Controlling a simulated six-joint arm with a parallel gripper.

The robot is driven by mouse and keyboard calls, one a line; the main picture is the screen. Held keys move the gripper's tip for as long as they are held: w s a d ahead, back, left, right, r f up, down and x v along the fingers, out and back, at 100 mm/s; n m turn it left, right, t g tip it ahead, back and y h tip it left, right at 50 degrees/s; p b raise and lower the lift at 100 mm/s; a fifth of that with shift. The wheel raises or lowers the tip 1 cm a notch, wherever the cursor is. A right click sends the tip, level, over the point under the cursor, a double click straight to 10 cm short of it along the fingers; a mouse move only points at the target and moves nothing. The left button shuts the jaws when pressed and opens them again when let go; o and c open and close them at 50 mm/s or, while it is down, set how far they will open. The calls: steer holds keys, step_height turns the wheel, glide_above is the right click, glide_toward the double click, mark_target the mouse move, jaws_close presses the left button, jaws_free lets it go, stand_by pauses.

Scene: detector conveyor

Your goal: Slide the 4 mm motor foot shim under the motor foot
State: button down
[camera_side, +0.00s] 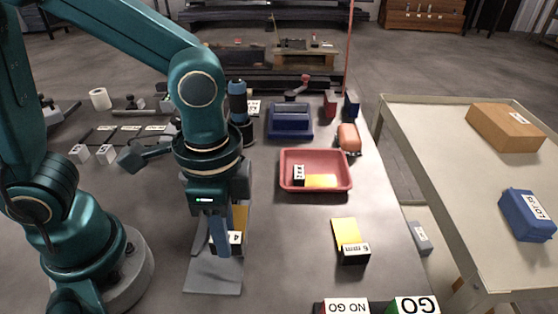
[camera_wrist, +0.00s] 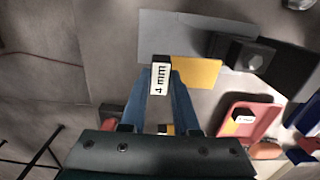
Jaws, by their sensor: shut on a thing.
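My gripper (camera_wrist: 163,100) is shut on the black labelled handle block of the 4 mm shim (camera_wrist: 196,72), a thin yellow plate. In the side view the yellow plate (camera_side: 240,217) shows partly behind my gripper (camera_side: 221,248). The shim is low over a grey base plate (camera_side: 212,276). In the wrist view the yellow plate reaches right toward the dark motor foot with a bolt (camera_wrist: 250,57). Its far end is close to the foot's edge; I cannot tell whether any of it is under the foot. In the side view my arm hides most of the motor foot.
A 6 mm shim (camera_side: 346,232) lies to the right. A red tray (camera_side: 316,193) holds another yellow shim. GO (camera_side: 413,306) and NO GO (camera_side: 345,307) blocks stand at the front edge. The table between base plate and 6 mm shim is clear.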

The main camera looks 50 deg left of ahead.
steer(key=s, duration=0.1)
steer(key=s+a, duration=0.1)
steer(key=s, duration=0.1)
steer(key=shift+a+f, duration=0.15)
steer(key=shift+f, duration=2.3)
steer(key=shift+f, duration=0.55)
steer(key=shift+w, duration=0.15)
steer(key=shift+w+a, duration=1)
steer(key=shift+a, duration=0.05)
steer(key=shift+w+a, duration=0.25)
steer(key=shift+w+a, duration=0.5)
steer(key=shift+w, duration=0.05)
